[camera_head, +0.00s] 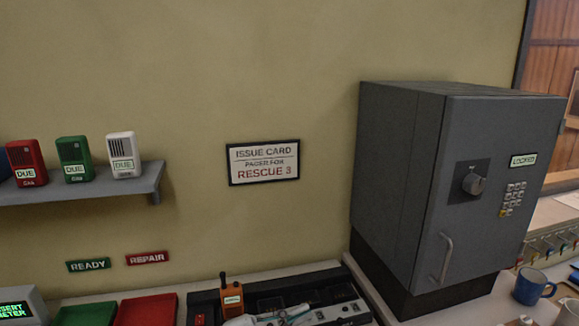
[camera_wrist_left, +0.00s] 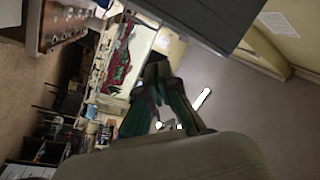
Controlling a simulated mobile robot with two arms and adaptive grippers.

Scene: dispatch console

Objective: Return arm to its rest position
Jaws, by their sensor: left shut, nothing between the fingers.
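My left gripper (camera_head: 283,316) shows only in part at the bottom edge of the head view, in front of the dark tray. In the left wrist view its dark green fingers (camera_wrist_left: 158,75) come together at the tips, with nothing between them. An orange handset (camera_head: 232,302) with a short antenna stands in the tray just to the left of the gripper, and I cannot tell whether they touch. My right gripper is in neither view.
A grey locked safe (camera_head: 490,200) stands on the right. A wall shelf (camera_head: 90,187) holds red, green and white pagers. Red (camera_head: 147,310) and green (camera_head: 87,316) trays lie lower left. A mug (camera_head: 531,287) stands right of the safe. The wall between shelf and safe carries an issue card (camera_head: 264,162).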

